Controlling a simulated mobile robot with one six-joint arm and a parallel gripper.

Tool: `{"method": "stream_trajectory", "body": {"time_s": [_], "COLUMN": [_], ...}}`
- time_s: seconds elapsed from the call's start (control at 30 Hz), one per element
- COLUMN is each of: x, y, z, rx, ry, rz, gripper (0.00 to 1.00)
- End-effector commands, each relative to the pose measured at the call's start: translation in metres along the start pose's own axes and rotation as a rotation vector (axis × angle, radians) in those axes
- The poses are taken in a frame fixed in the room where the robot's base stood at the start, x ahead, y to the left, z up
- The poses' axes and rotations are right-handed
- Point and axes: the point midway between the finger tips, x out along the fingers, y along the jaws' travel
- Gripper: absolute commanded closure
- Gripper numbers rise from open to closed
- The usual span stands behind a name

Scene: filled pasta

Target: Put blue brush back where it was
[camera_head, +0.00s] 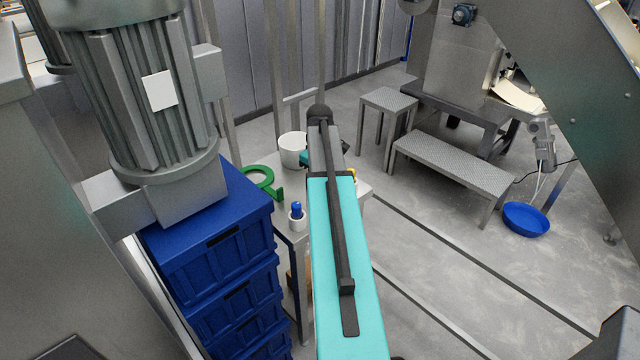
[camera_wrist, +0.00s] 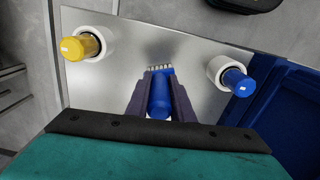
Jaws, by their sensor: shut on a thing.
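The blue brush (camera_wrist: 160,98) is between the two dark fingers of my gripper (camera_wrist: 161,78) in the wrist view. My gripper is shut on its blue body, and its pale bristles show just beyond the fingertips. The brush is over the grey metal table top; I cannot tell whether it touches it. In the head view my teal arm hides the brush and the gripper fingers.
On the table (camera_wrist: 205,45), a blue-topped thing (camera_wrist: 238,81) stands in a white holder (camera_wrist: 222,68) at right and a yellow one (camera_wrist: 80,46) in another at left.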

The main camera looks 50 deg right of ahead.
Motion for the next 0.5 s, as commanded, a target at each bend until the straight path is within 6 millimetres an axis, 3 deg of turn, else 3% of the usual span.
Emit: {"method": "stream_trajectory", "body": {"time_s": [0.23,0.27,0.37,0.5], "x": [0.0034,0.0036,0.0032,0.0031], "y": [-0.0001,-0.0001,0.0000,-0.0001], "z": [-0.0001,0.0000,0.0000,0.0000], "rx": [0.000,0.000,0.000,0.000], "ry": [0.000,0.000,0.000,0.000], "rz": [0.000,0.000,0.000,0.000], "gripper": [1.00,0.78,0.61,0.61]}}
